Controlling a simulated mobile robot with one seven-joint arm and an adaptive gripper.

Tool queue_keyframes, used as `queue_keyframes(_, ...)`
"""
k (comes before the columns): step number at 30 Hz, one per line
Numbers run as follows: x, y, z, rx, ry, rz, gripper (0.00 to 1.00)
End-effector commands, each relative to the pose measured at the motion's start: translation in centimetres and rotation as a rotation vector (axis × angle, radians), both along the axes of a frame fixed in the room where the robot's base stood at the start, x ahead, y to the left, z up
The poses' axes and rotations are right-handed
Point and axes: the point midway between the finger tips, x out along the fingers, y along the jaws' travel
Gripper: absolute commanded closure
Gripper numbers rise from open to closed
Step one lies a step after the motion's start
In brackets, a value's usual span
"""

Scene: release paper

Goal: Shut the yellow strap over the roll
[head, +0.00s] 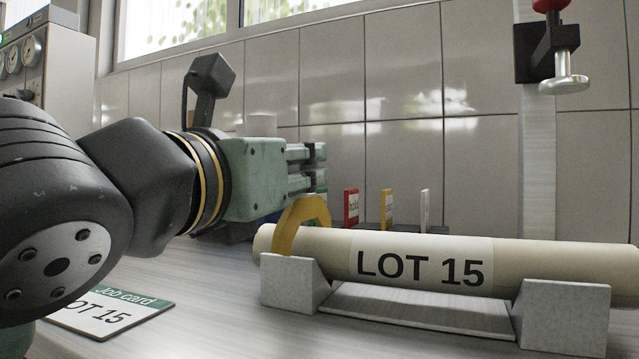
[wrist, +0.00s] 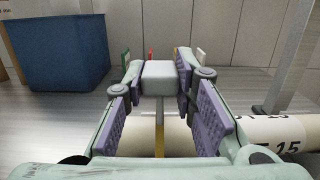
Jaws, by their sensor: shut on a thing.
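The cream roll (head: 520,255), labelled LOT 15, lies across two grey cradle blocks. The yellow strap (head: 305,215) arches above the roll near its left end, its upper end rising beneath my fingers. My gripper (head: 318,170) points right, above the roll. In the wrist view, my gripper (wrist: 158,82) is shut on a pale grey block that appears to be the strap's end piece. A thin strip of the yellow strap (wrist: 160,140) shows below it, in front of the roll (wrist: 185,140). My fingers hide how the block joins the strap in the head view.
A job card (head: 110,312) lies on the bench at the left. Red (head: 351,207), yellow (head: 387,210) and white (head: 425,210) tags stand behind the roll. A blue bin (wrist: 60,62) stands at the left in the wrist view. A red-topped clamp (head: 555,50) hangs at upper right.

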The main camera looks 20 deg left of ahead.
Motion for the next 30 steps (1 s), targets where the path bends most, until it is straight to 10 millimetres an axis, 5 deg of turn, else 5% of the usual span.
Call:
queue_keyframes(13,-0.15,-0.04,-0.11,0.001,-0.008,-0.001,1.00)
queue_keyframes(14,-0.15,-0.04,-0.12,0.001,-0.008,0.000,0.74)
queue_keyframes(15,-0.16,-0.03,-0.14,0.001,-0.008,0.000,0.71)
queue_keyframes(22,-0.12,-0.01,-0.12,0.001,-0.007,0.000,0.56)
queue_keyframes(30,-0.09,-0.01,-0.09,0.001,-0.007,0.000,0.55)
